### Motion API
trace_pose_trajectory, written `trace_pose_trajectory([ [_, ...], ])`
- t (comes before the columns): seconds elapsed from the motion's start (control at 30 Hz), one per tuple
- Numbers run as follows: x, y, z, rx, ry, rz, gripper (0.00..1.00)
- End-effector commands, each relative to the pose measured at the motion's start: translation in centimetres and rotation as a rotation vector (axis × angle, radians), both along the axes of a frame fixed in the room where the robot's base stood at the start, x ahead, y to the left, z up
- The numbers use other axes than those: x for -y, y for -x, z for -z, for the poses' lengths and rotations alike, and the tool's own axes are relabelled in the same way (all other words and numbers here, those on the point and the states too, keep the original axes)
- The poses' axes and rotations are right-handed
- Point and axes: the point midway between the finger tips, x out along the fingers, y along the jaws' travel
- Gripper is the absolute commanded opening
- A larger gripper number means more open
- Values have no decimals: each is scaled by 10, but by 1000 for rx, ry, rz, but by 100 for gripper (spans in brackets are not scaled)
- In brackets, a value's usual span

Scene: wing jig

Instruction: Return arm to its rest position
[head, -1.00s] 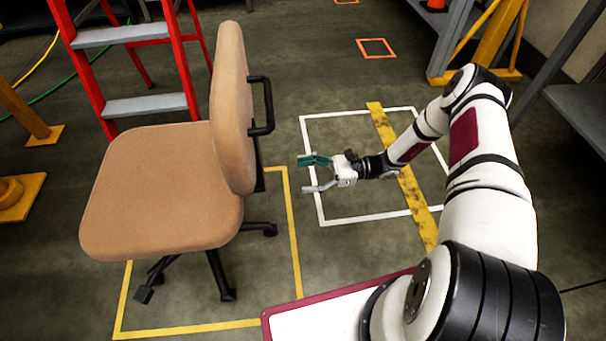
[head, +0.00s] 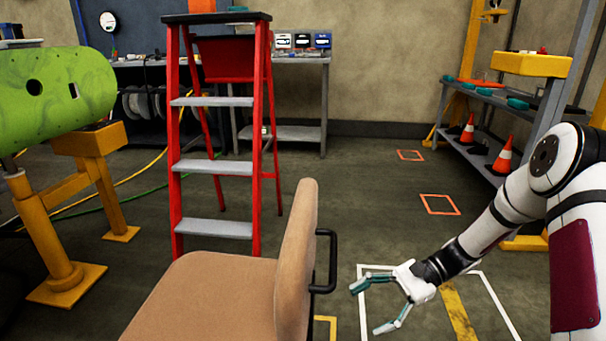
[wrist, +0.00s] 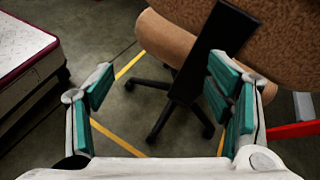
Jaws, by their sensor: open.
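My gripper (head: 372,307) is open and empty in the head view, at the end of my white arm, which reaches in from the right. It hangs in the air to the right of the tan office chair (head: 298,262). In the wrist view my gripper's teal-padded fingers (wrist: 165,95) are spread apart with nothing between them. The chair's tan back and black support (wrist: 214,45) show beyond the fingers, apart from them as far as I can tell.
A red stepladder (head: 176,150) stands behind the chair. A green wing section (head: 55,95) rests on yellow stands at left. A shelf with cones (head: 468,130) is at right. Floor between ladder and shelf is clear, with orange squares (head: 440,204) marked on it.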

Motion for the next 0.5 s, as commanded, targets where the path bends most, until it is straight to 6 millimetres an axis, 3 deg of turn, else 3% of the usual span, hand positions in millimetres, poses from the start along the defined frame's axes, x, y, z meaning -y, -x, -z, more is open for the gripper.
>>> trace_pose_trajectory([
  [0.1, -2, 16, -39, 75, 83, -99, 73],
  [0.5, -4, 88, -144, 303, 339, -382, 73],
])
